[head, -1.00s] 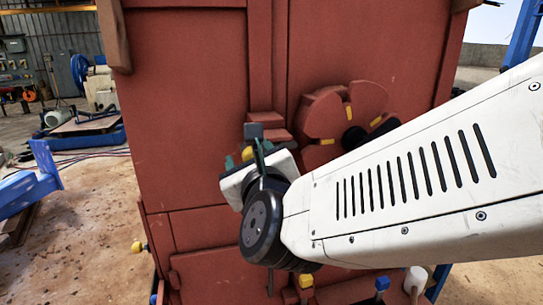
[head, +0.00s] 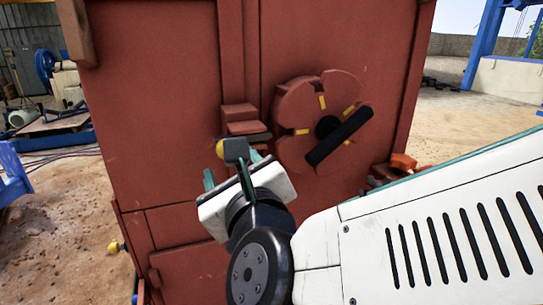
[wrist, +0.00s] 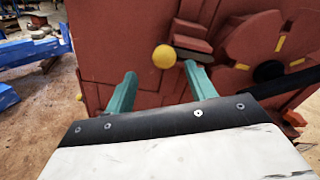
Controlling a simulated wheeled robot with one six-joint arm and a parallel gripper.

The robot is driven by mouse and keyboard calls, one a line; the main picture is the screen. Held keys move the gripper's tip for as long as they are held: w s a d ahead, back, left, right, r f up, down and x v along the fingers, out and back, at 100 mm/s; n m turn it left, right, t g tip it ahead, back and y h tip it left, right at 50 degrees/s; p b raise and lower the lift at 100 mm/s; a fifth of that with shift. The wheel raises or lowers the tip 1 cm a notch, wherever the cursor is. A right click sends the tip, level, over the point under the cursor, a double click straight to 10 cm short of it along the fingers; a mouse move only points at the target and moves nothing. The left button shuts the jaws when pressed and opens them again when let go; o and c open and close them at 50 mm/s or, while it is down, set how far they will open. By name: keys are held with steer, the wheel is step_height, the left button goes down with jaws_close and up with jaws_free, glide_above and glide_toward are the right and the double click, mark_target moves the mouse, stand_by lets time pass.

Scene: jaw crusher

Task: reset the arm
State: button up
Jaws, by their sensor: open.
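My gripper (head: 232,168) is in front of the red crusher body (head: 160,120), with its two teal fingers apart. In the wrist view the open fingers (wrist: 160,74) point at the red panel. A yellow ball knob (wrist: 164,57) shows between and just beyond the fingertips, with nothing visibly gripped. My white forearm fills the lower right.
A red round hub (head: 300,105) with yellow marks and a black bar (head: 340,136) protrudes right of my gripper. A red stepped block (head: 240,118) is just above it. Blue metal frames (wrist: 30,50) stand on the left.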

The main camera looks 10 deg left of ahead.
steer(key=s+a+f+n+g+y, duration=0.1)
steer(key=s+a+f+n+g, duration=0.2)
steer(key=s+f+n+g, duration=0.5)
steer(key=w+d+f+n+g+h, duration=0.1)
steer(key=d+f+n+g+h, duration=0.15)
steer(key=d+n, duration=0.65)
steer(key=s+d+n+g+h, duration=0.1)
steer(key=d+n+h, duration=0.3)
steer(key=d, duration=1.3)
steer(key=s+d+n+g+h, duration=0.2)
steer(key=s+d+n+h, duration=0.1)
steer(key=d, duration=1.4)
steer(key=shift+d+r+n+h, duration=0.15)
steer(key=shift+d+n+h, duration=0.2)
steer(key=shift+h, duration=0.2)
steer(key=shift+a, duration=0.1)
